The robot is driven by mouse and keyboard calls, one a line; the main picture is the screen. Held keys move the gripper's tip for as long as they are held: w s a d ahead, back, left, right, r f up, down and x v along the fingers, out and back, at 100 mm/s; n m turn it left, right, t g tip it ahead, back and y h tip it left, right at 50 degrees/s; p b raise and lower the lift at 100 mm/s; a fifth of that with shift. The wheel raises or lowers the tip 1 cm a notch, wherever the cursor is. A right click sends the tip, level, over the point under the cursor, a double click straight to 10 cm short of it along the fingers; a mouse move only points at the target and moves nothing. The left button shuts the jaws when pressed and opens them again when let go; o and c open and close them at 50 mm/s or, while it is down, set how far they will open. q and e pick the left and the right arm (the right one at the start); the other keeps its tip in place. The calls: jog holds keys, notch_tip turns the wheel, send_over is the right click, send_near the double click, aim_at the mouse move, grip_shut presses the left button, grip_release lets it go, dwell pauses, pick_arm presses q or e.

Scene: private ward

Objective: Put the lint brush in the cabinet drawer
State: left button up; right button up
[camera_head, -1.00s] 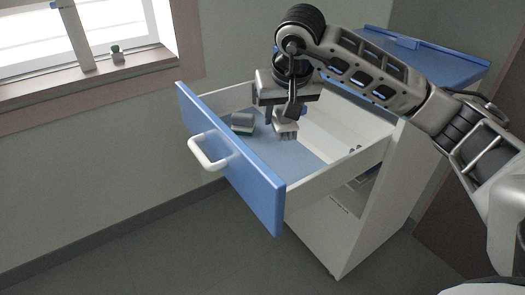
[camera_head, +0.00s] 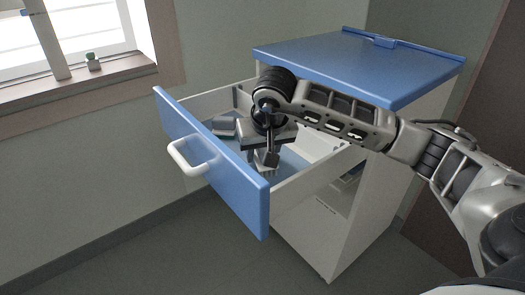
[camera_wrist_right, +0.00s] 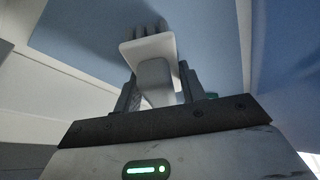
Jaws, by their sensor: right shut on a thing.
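My right gripper (camera_head: 264,152) is inside the open drawer of the cabinet, pointing down. It is shut on a pale grey piece, which I take to be the lint brush (camera_head: 266,160). In the right wrist view the lint brush (camera_wrist_right: 150,48) sits between the fingers, its wide head and short prongs beyond the tips, over the blue drawer floor. I cannot tell whether it touches the floor. The cabinet drawer (camera_head: 212,160) is pulled out, with a blue front, white handle and pale walls. My left gripper is not in view.
The blue cabinet top (camera_head: 350,62) is bare and stands behind my right arm.

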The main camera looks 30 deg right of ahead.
jog(key=o, duration=1)
jog(key=shift+c, duration=0.2)
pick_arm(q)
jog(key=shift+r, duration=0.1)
pick_arm(e)
jog(key=shift+r, duration=0.25)
jog(key=p+v, duration=0.2)
jog(key=v, duration=0.6)
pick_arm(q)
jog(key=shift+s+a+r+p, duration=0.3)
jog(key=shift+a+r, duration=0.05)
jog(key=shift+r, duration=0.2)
pick_arm(e)
jog(key=v, duration=0.3)
jog(key=shift+s+r, duration=0.25)
jog(key=shift+r, duration=0.05)
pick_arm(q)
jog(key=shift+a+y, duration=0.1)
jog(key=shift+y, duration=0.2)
pick_arm(e)
jog(key=shift+r, duration=0.1)
